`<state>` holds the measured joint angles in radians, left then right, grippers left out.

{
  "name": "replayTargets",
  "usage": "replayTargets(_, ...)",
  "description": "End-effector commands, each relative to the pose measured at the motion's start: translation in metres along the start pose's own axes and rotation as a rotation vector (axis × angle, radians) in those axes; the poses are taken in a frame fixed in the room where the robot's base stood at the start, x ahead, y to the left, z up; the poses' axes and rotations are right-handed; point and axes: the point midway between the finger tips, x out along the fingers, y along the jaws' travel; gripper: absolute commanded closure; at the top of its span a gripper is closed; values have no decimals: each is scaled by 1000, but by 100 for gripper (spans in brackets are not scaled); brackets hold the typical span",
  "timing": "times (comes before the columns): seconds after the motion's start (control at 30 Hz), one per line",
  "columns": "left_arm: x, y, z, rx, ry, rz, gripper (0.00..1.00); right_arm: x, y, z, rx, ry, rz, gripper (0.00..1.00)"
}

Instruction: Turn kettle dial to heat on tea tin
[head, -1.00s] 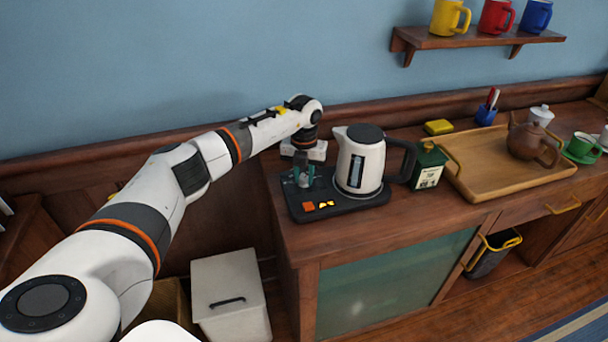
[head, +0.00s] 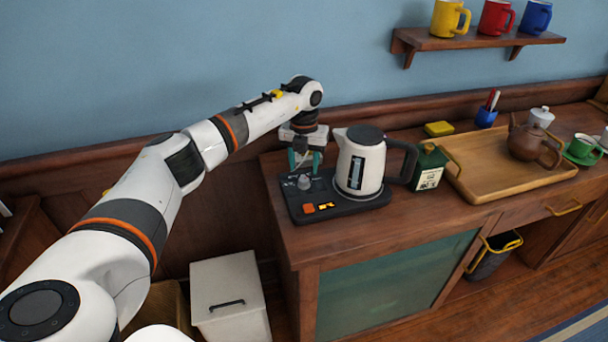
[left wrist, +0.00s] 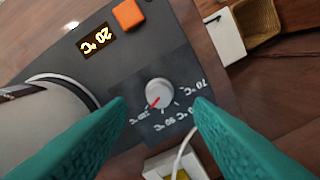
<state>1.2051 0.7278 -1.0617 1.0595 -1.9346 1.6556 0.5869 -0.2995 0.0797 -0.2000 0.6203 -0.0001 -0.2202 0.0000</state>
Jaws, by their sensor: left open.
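The kettle dial (head: 304,182) is a grey knob on the dark kettle base (head: 355,204). In the left wrist view the dial (left wrist: 159,92) has a red pointer aimed lower left, towards a temperature label partly hard to read beside the left fingertip. The display (left wrist: 96,41) reads 20 °C, upside down. My left gripper (head: 304,163) is open and empty just above the dial, its teal fingers (left wrist: 162,104) apart on either side of it in the wrist view. The white kettle (head: 358,165) stands on the base. The green tea tin (head: 428,168) has a label too small to read.
An orange button (head: 309,209) is on the base's front edge. A wooden tray (head: 490,183) with a brown teapot (head: 527,143) stands right of the tin. A yellow block (head: 438,129) lies behind. The cabinet top's front strip is clear.

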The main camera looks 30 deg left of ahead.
Motion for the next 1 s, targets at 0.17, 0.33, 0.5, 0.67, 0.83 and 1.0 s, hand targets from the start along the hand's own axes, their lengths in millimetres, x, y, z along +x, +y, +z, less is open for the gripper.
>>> replayTargets(0.17, -39, 0, -1, 0, 5, 2, 53, 6, 0, -1, 0, 0, 0, 77)
replayTargets(0.33, -64, 0, 0, 0, 2, 2, 53, 9, 0, -1, 0, 0, 0, 77)
replayTargets(0.5, -73, 0, 0, 0, 0, 1, 53, 9, 0, -1, 0, 0, 0, 77)
replayTargets(0.67, -74, 0, 0, 0, -1, 1, 53, 9, 0, -1, 0, 0, 0, 77)
replayTargets(0.83, -74, 0, 0, 0, 0, 1, 53, 9, 0, -1, 0, 0, 0, 77)
replayTargets(1.0, -74, 0, 0, 0, 0, 1, 53, 9, 0, -1, 0, 0, 0, 77)
